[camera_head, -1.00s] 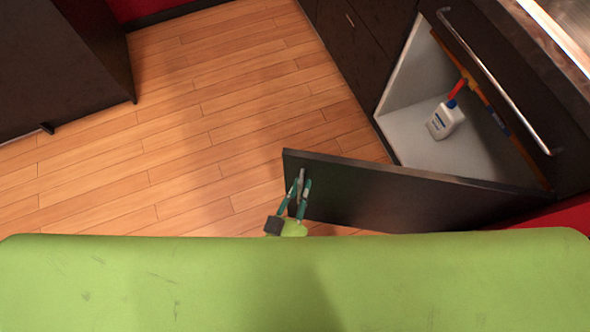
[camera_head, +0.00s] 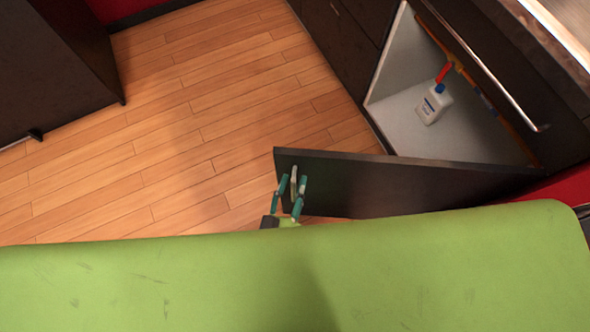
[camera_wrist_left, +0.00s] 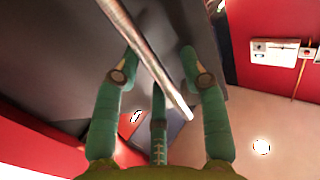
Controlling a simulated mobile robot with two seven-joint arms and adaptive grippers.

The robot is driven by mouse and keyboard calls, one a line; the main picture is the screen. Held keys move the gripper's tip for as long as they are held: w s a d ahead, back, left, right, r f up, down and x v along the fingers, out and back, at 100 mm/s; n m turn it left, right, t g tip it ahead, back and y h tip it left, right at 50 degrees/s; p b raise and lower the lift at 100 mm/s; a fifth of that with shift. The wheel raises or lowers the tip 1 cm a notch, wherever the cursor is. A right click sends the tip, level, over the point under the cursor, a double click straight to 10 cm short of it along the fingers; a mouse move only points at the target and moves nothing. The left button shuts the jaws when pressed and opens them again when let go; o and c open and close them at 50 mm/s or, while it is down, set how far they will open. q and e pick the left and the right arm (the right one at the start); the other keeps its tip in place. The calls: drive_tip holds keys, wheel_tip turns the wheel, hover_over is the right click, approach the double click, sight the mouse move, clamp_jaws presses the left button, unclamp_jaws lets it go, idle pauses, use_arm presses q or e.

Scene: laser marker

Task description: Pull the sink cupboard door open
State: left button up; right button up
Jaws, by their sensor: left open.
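The dark sink cupboard door (camera_head: 400,187) stands swung wide open from the cupboard. Its short metal handle (camera_head: 293,183) is near the door's free edge. My left gripper (camera_head: 293,186) is open, with its green fingers on either side of the handle. In the left wrist view the handle bar (camera_wrist_left: 150,60) runs slantwise between the spread fingers of the left gripper (camera_wrist_left: 158,65). I cannot tell whether any finger touches the bar. My right gripper is out of view.
Inside the open cupboard (camera_head: 402,130) stands a white bottle (camera_head: 434,104) with a blue and red top. A long metal bar handle (camera_head: 480,62) runs along the front above. A dark cabinet (camera_head: 60,65) stands at the left. The wooden floor (camera_head: 200,120) between is clear.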

use_arm(q)
drive_tip(key=v, duration=1.2)
